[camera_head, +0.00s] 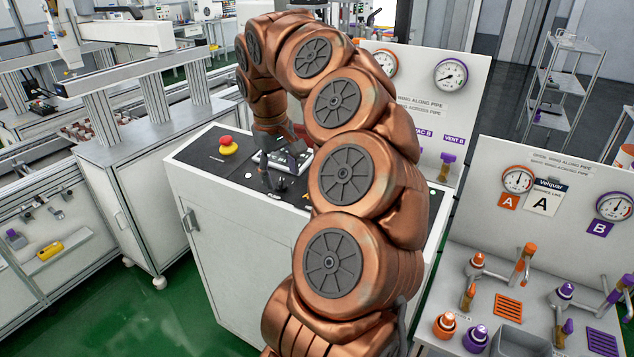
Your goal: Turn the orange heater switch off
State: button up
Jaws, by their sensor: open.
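My gripper (281,180) is open, pointing down over the dark control panel (205,152) on top of the white cabinet (215,225). Its dark fingers are low over the panel, close to a grey plate (268,160) with small controls. I cannot tell whether they touch anything. I cannot make out an orange heater switch. My copper-coloured arm hides the right part of the panel, and the gripper covers part of the plate.
A red mushroom button on a yellow base (228,146) sits left of my gripper. A gauge board (470,95) stands behind the panel. At right, a bench has orange valve A (478,264), purple valve B (564,295) and a grey bin (520,341). Green floor (185,320) is clear at front left.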

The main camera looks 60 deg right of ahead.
jog(key=s+d, duration=0.1)
jog(key=d, duration=0.1)
jog(key=s+d+m, duration=0.1)
jog(key=d, duration=0.2)
jog(key=s+d+m, duration=0.1)
jog(key=d, duration=0.1)
jog(key=shift+s+d+f+g+p, duration=0.15)
jog(key=shift+s+f+g+p, duration=0.2)
jog(key=shift+s+g, duration=0.05)
jog(key=shift+s+d+f, duration=0.1)
jog(key=shift+f, duration=0.4)
jog(key=shift+s+d+f+p, duration=0.15)
jog(key=shift+f+p, duration=0.55)
jog(key=shift+f, duration=1)
jog(key=shift+d+f+p, duration=0.2)
jog(key=shift+f+p, duration=0.5)
jog(key=shift+f, duration=0.95)
jog(key=c, duration=1.2)
jog(key=shift+o, duration=0.2)
